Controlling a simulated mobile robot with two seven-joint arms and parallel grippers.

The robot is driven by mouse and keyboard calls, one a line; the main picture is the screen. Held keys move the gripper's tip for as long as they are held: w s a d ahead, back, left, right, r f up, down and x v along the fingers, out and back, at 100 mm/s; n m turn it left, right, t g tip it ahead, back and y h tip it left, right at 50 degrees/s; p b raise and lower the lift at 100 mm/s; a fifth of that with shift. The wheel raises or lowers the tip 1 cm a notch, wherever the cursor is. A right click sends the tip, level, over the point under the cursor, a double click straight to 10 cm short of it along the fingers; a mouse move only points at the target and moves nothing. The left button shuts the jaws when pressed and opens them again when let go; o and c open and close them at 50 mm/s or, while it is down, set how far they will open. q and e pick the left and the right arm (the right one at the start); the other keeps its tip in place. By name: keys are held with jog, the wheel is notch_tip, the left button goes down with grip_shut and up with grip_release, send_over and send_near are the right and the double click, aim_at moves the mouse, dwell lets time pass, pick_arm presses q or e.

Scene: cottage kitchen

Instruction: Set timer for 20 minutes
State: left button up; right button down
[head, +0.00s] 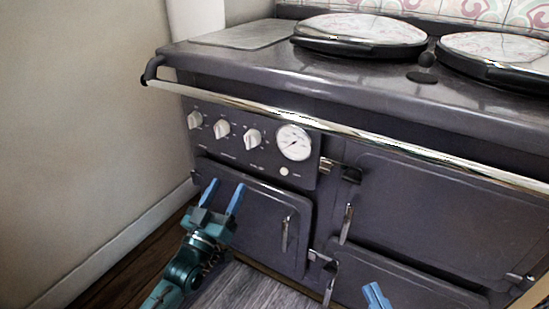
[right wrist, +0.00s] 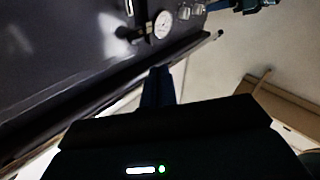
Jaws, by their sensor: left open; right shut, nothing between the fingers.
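The dark grey range cooker carries a control panel (head: 245,145) with three white knobs. They are the left knob (head: 194,119), the middle knob (head: 222,128) and the right knob (head: 252,138). A round white dial (head: 293,142) sits right of them, with a small white button (head: 284,171) below it. The dial also shows in the right wrist view (right wrist: 163,24). My left gripper (head: 222,192) is open and empty, below the knobs in front of the lower left door. My right gripper (head: 375,296) is shut and empty at the bottom edge, in front of the lower doors.
A chrome rail (head: 340,128) runs along the cooker's front above the panel. Door handles (head: 285,233) stick out from the doors. Two round hob lids (head: 360,30) lie on top. A bare wall (head: 80,110) stands close on the left.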

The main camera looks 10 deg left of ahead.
aim_at(248, 146)
pick_arm(q)
jog(key=b+x, duration=0.3)
jog(key=x, duration=1)
pick_arm(e)
jog(key=shift+w+a+m+y, duration=0.1)
jog(key=shift+a+m+y, duration=0.2)
jog(key=shift+m, duration=0.1)
jog(key=shift+r, duration=0.1)
pick_arm(q)
jog(key=shift+c, duration=0.7)
jog(key=c, duration=0.8)
jog(key=shift+c, duration=0.2)
pick_arm(e)
jog(key=shift+w, duration=0.1)
pick_arm(q)
jog(key=shift+a+m, duration=0.1)
jog(key=shift+m, duration=0.2)
